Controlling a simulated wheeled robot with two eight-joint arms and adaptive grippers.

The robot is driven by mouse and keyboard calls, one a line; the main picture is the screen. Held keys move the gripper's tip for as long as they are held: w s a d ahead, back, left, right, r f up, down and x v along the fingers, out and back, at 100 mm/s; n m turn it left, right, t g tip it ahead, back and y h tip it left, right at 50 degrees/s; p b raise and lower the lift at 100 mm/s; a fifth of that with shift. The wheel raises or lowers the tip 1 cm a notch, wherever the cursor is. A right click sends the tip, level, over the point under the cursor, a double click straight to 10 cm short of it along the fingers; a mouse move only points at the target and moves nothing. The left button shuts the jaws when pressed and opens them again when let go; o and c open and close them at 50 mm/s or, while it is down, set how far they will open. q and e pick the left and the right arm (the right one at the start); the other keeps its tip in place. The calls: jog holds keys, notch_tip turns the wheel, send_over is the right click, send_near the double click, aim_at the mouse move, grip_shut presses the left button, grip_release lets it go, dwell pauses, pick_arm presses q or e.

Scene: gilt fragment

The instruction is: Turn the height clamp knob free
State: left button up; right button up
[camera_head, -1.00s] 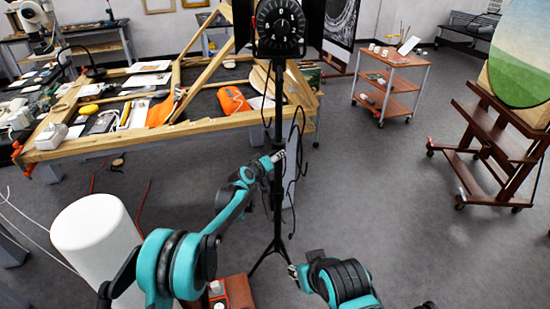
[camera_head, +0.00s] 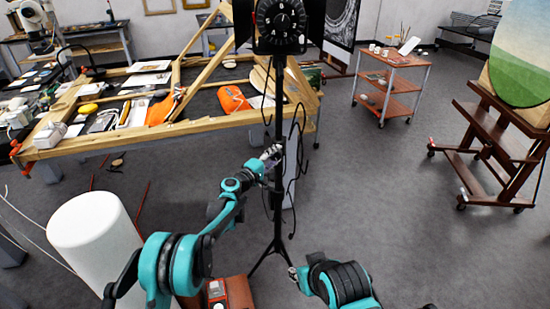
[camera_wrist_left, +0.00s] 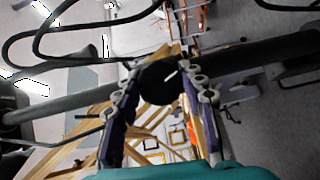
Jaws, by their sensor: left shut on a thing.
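A black lamp stand (camera_head: 278,190) stands upright in the middle of the head view, with a round lamp (camera_head: 281,22) on top. The dark round clamp knob (camera_wrist_left: 160,83) shows in the wrist view, in front of the stand's pole (camera_wrist_left: 255,52). My left gripper (camera_head: 272,153) is at the pole, about halfway up. In the wrist view its two fingers (camera_wrist_left: 162,92) lie on either side of the knob, shut on it. The knob is too small to make out in the head view. My right gripper (camera_head: 296,274) is low beside the stand, and its fingers are too small to read.
Black cables (camera_head: 297,150) hang in loops beside the pole. A wooden worktable (camera_head: 150,137) with tools and an orange bundle (camera_head: 233,99) stands behind at left. A white cylinder (camera_head: 95,235) is at lower left. A trolley (camera_head: 388,85) and an easel (camera_head: 490,140) stand right, with open floor between.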

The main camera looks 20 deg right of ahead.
pick_arm(q)
jog(key=shift+n, duration=0.6)
jog(key=shift+h, duration=0.3)
jog(key=o, duration=1.2)
jog(key=shift+c, duration=0.2)
jog(key=v, duration=1.2)
